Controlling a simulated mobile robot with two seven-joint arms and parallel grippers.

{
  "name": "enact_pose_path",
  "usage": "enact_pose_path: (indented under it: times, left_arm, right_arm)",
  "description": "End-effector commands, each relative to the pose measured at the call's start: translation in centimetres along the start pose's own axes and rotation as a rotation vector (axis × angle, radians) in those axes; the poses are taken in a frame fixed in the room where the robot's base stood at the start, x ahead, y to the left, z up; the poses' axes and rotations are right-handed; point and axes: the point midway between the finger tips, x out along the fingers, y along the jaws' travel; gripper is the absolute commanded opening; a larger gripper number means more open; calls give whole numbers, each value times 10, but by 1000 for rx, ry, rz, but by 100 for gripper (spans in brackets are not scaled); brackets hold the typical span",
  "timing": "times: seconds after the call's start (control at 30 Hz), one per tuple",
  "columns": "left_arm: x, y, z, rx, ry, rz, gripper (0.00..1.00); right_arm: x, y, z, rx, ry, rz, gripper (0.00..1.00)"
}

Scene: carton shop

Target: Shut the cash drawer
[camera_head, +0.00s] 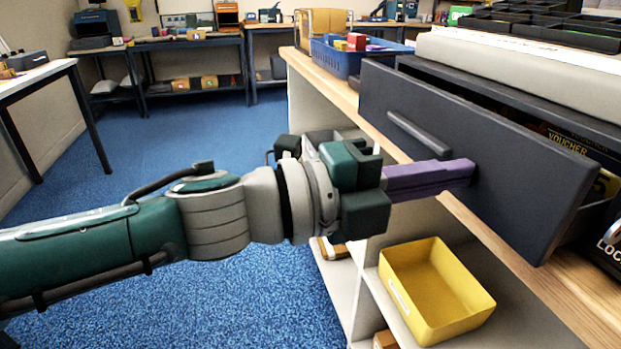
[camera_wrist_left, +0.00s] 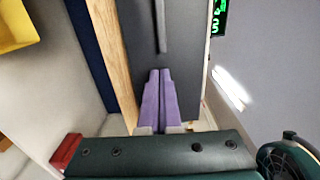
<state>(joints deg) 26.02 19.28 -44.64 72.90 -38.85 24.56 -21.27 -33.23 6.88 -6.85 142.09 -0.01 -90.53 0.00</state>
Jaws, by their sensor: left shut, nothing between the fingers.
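The cash drawer (camera_head: 545,185) juts out of its housing on the wooden counter, with its dark front panel toward me. A gap shows behind the panel, with a voucher card visible inside. A bar handle (camera_head: 419,134) runs along the panel. My left gripper (camera_head: 472,172) is shut and empty, its purple fingertips at the panel below the handle. In the left wrist view the shut fingers (camera_wrist_left: 160,80) point at the panel (camera_wrist_left: 185,70), beside the handle (camera_wrist_left: 160,25). They look touching or very near; I cannot tell which. My right gripper is not in view.
A blue basket (camera_head: 350,60) with small boxes stands left of the drawer on the counter (camera_head: 325,77). A yellow bin (camera_head: 432,290) sits on the shelf below. Black trays (camera_head: 545,25) lie on top at the back. Blue floor (camera_head: 190,130) is open at left.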

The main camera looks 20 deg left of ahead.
Motion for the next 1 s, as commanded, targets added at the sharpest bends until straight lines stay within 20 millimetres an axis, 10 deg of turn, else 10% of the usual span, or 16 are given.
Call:
enact_pose_path:
  times: [0.4, 1.0]
  left_arm:
    - [53, 1, 0, 0, 0, 0, 0]
    - [56, 4, 1, -1, -5, 8, 0]
  right_arm:
    - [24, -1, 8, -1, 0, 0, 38]
    - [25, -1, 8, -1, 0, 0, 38]
